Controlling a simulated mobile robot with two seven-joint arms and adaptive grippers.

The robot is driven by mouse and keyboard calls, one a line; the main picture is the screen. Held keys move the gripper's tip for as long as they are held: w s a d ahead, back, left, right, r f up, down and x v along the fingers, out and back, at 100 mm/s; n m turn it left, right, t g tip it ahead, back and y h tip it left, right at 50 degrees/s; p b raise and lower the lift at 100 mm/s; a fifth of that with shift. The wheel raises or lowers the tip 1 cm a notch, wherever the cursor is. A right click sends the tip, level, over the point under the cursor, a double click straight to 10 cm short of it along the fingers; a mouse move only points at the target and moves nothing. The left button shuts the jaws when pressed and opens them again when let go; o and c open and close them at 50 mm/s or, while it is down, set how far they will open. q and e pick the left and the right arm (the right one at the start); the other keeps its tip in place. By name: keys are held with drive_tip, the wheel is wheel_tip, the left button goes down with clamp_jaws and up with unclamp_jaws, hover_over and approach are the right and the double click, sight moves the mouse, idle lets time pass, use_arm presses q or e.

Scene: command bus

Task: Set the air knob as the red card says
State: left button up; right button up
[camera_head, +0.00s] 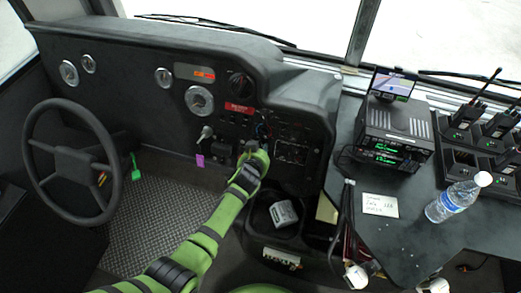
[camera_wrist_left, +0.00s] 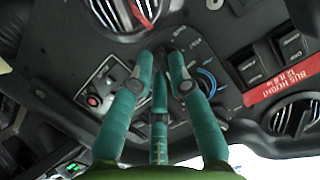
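My left gripper (camera_head: 255,147) is at the dashboard panel, its arm reaching up from the bottom left. In the left wrist view, its teal fingers (camera_wrist_left: 161,56) point at the dark panel with their tips a small gap apart. I see nothing clearly held between them. A blue arc marking (camera_wrist_left: 207,82) on the panel shows just right of the right finger. The air knob itself is not clear and may be behind the fingers. A red label (camera_head: 239,108) is above the gripper; in the wrist view it (camera_wrist_left: 290,83) reads "BUS HEIGHT". My right gripper is not in view.
A steering wheel (camera_head: 33,160) is at the left. Rocker switches (camera_wrist_left: 271,59) and a red button (camera_wrist_left: 93,101) are near the fingers. A white card (camera_head: 380,205), radio unit (camera_head: 395,133) and water bottle (camera_head: 452,199) are on the right console. A purple tag (camera_head: 200,160) hangs below the dash.

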use_arm(q)
drive_tip(key=o, duration=0.4)
drive_tip(key=v, duration=1.2)
idle(0.4)
